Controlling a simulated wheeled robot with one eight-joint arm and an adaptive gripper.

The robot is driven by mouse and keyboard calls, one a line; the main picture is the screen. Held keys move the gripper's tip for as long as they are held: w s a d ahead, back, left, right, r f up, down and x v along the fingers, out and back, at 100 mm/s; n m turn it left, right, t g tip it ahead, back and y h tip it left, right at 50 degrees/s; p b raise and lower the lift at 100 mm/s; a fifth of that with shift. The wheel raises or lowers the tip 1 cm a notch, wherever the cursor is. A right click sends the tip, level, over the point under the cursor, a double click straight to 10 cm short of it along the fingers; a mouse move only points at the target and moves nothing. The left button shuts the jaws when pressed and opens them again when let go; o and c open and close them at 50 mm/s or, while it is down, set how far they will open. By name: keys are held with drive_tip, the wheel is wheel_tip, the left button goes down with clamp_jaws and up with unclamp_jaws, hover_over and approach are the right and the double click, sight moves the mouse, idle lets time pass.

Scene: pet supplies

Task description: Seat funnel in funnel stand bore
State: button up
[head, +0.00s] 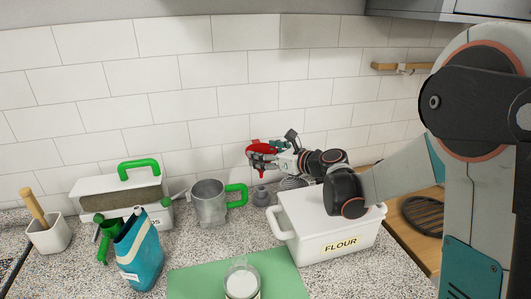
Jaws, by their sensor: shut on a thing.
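My gripper (258,160) is in the air near the back wall, right of the clear jug, shut on a red funnel (262,148). The funnel is small in view and partly covered by the fingers, so its exact tilt is hard to tell. A small dark grey piece (261,196), which looks like the funnel stand, is on the counter below my gripper, between the jug and the white flour box. The funnel is above it and apart from it. The stand's bore cannot be made out.
The clear jug with a green handle (210,204) is close on the left, the flour box (325,238) close on the right. A green mat (195,283) with a jar (241,283) is in front.

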drive_tip(key=shift+f+b, duration=1.05)
drive_tip(key=shift+f, duration=0.7)
drive_tip(key=shift+f+b, duration=1.25)
drive_tip(key=shift+f, duration=0.1)
idle(0.6)
drive_tip(key=shift+r, duration=0.2)
drive_tip(key=shift+r+p, duration=0.8)
drive_tip(key=shift+r, duration=0.1)
drive_tip(key=shift+f+b, duration=1)
drive_tip(key=shift+f, duration=0.05)
idle(1.4)
drive_tip(key=o, duration=1.1)
